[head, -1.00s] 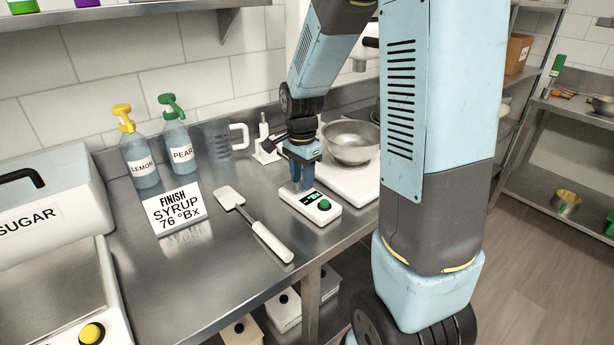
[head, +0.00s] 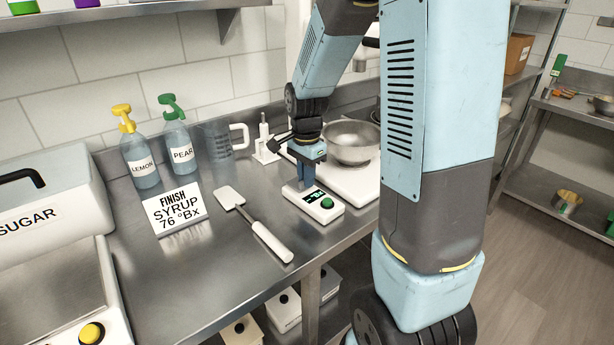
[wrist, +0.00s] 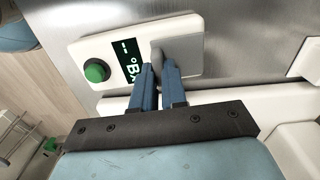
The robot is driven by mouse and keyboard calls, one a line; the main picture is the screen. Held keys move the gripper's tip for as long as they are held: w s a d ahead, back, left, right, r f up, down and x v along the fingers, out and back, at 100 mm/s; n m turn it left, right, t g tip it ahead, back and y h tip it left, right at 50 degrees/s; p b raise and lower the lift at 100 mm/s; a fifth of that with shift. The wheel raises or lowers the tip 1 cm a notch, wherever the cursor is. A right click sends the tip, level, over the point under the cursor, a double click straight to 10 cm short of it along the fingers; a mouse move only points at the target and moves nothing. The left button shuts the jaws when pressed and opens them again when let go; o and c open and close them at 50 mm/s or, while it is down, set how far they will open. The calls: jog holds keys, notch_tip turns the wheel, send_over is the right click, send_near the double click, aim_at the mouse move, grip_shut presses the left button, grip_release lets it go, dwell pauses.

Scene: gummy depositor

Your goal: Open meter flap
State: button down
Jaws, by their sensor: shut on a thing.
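The meter (head: 323,213) is a small white box with a dark display and a green button, flat on the steel counter. In the wrist view the meter (wrist: 97,48) shows its display with dashes and "°B" lettering. My gripper (head: 307,184) points down over the meter's far end. In the wrist view my gripper (wrist: 157,68) has its two blue fingers close together around a grey upright tab of the meter flap (wrist: 156,50). The fingers hide part of the flap and the display. I cannot tell how far the flap is raised.
A white spatula (head: 254,225) lies left of the meter, beside a syrup sign (head: 175,209). A metal bowl (head: 352,143) on a white base stands behind to the right. Lemon (head: 139,160) and pear (head: 178,145) bottles and a clear jug (head: 219,141) stand at the back.

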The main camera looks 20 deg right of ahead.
aim_at(297, 184)
jog(key=shift+a, duration=0.5)
jog(key=shift+w+a+r+g, duration=0.2)
jog(key=shift+g, duration=0.4)
jog(key=g+h, duration=0.1)
jog(key=w+r+g, duration=0.1)
jog(key=shift+w+a+g+h, duration=0.2)
jog(key=shift+a+g+h, duration=0.1)
jog(key=shift+g+h, duration=0.1)
jog(key=shift+w+a+r+g+h, duration=0.15)
jog(key=shift+w+g+h, duration=0.15)
jog(key=shift+g, duration=0.3)
jog(key=shift+w+a+r+g+h, duration=0.1)
jog(key=shift+w+r+g+h, duration=0.15)
jog(key=shift+g, duration=0.35)
jog(key=w+g, duration=0.1)
jog(key=w+g+h, duration=0.1)
jog(key=g, duration=0.1)
jog(key=shift+a+g, duration=0.3)
jog(key=shift+a, duration=0.05)
jog(key=shift+w+a+f+g+h, duration=0.1)
jog(key=shift+w+a+g+h, duration=0.1)
jog(key=shift+w+g+h, duration=0.5)
jog(key=shift+w+a+f+g+h, duration=0.1)
jog(key=shift+w+a+g+h, duration=0.15)
jog(key=shift+g, duration=0.85)
